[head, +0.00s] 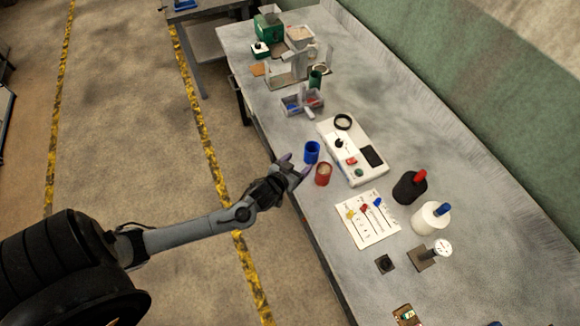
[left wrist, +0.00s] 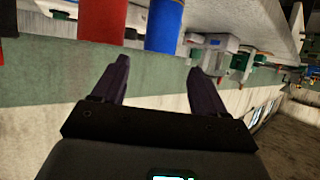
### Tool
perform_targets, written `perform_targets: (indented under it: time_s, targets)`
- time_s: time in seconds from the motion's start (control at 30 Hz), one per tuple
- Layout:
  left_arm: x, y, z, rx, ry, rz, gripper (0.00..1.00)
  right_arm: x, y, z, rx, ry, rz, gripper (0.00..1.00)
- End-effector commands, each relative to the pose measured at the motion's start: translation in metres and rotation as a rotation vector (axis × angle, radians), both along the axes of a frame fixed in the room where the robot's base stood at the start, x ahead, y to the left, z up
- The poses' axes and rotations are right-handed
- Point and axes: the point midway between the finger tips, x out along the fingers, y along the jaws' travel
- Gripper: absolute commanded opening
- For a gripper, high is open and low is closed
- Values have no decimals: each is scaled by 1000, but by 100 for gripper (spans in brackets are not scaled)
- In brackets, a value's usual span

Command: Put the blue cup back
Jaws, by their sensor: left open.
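The blue cup (head: 312,152) stands on the workbench near its left edge, just beyond the red cup (head: 323,175). The red cup seems to hold something pale. My left gripper (head: 294,164) is open and empty at the bench edge, close to both cups, with its fingers toward them. In the left wrist view, the blue cup (left wrist: 164,25) shows above the gap between the open fingers (left wrist: 158,66), apart from them. The red cup (left wrist: 102,18) is to its left, above the left finger. My right gripper is not in view.
A white device (head: 352,150) with a black ring lies behind the cups. A marked white sheet (head: 367,220), a black bottle (head: 408,188) and a white bottle (head: 430,219) are nearer. A grey divided tray (head: 302,103) and a green cup (head: 315,78) stand farther back.

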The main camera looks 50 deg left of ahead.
Motion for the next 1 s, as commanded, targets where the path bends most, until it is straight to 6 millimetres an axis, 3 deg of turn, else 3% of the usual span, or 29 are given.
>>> perform_targets:
  time_s: [0.17,0.4,0.63,0.8,1.0]
  targets:
    - [-32,-36,-4,-40,137,-31,73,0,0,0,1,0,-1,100]
    - [-121,-106,9,-68,510,-180,73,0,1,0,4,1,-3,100]
    - [-200,-131,41,-26,774,-324,73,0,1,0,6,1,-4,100]
    - [-225,-134,54,-4,852,-366,73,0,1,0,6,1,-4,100]
    - [-227,-134,55,0,862,-371,73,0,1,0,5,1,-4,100]
